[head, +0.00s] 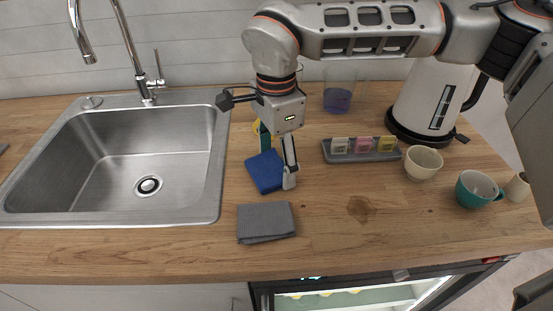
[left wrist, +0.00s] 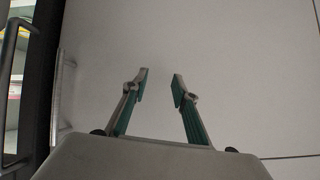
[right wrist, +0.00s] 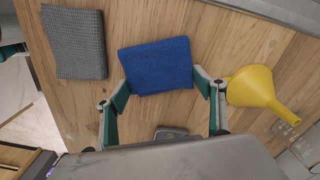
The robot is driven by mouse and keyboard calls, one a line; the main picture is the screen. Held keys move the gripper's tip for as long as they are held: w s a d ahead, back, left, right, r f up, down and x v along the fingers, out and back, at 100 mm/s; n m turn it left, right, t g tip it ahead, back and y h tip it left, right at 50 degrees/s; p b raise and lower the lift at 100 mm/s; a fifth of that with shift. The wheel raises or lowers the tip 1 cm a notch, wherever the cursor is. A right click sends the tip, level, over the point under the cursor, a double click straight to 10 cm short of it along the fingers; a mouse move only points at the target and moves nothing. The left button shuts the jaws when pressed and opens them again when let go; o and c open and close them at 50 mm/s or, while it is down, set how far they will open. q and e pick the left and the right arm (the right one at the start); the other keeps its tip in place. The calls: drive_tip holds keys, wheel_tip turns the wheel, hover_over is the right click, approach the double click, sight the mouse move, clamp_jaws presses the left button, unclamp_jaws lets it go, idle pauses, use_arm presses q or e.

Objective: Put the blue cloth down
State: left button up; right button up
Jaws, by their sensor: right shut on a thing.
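The blue cloth (head: 264,172) is in the head view, low at the counter just right of the sink. My right gripper (head: 279,166) reaches down over it from above. In the right wrist view the blue cloth (right wrist: 157,66) lies between the two fingers of my right gripper (right wrist: 162,84), which are shut on its sides. I cannot tell whether its underside touches the wood. My left gripper (left wrist: 160,84) shows only in the left wrist view, open and empty in front of a plain pale surface.
A folded grey cloth (head: 265,222) lies nearer the front edge. A yellow funnel (right wrist: 254,88) lies beside the right gripper. The sink (head: 212,170) is at left. A pod tray (head: 361,156), cream cup (head: 423,163), teal cup (head: 476,190) and kettle (head: 432,95) stand right. Wood between is clear.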

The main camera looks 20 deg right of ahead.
sight(277, 163)
drive_tip(key=o, duration=1.3)
drive_tip(key=shift+f, duration=0.15)
wheel_tip(277, 163, up, 12)
drive_tip(key=shift+r+p, duration=0.15)
drive_tip(key=shift+p, duration=0.7)
